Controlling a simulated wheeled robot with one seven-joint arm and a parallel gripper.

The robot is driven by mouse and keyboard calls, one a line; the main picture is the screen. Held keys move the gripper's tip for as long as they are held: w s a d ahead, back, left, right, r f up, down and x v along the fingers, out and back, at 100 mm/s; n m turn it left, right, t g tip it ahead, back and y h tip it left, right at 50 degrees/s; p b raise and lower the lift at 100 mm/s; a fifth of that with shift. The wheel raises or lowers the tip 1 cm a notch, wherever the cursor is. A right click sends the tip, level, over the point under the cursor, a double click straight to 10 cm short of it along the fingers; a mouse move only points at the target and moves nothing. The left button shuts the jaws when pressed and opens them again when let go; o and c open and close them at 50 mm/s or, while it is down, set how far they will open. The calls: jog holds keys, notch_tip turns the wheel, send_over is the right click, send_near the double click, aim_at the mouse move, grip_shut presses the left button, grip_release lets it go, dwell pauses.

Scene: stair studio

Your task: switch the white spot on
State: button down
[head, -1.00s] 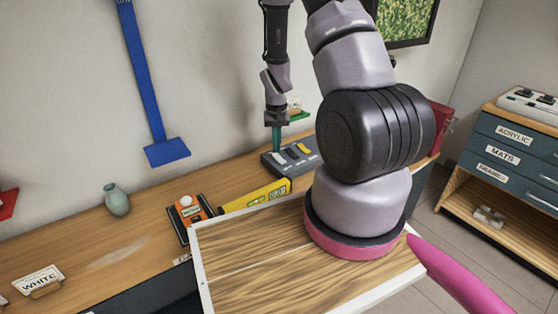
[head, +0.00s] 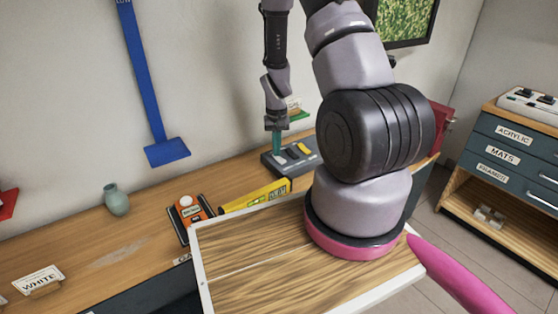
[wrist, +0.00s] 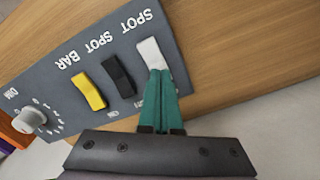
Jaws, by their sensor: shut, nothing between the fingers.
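A dark grey switch panel (head: 268,166) lies on the bench, and it fills much of the wrist view (wrist: 58,57). The white rocker (wrist: 150,52) is at the right of a row with a black rocker (wrist: 118,75) and a yellow rocker (wrist: 89,91). The word SPOT stands by the white and the black one, BAR by the yellow. My gripper (wrist: 159,73) is shut and empty, its green fingertips at the near end of the white rocker, seemingly touching it. In the head view my gripper (head: 277,153) points down onto the panel. The fingers hide the rocker's near end; its tilt is unclear.
A white DIM knob (wrist: 31,118) is at the panel's left end. A yellow level (head: 255,196) and an orange device (head: 190,210) lie near the panel.

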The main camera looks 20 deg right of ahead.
jog(key=shift+f, duration=0.15)
notch_tip(320, 180, up, 7)
dwell(0.9)
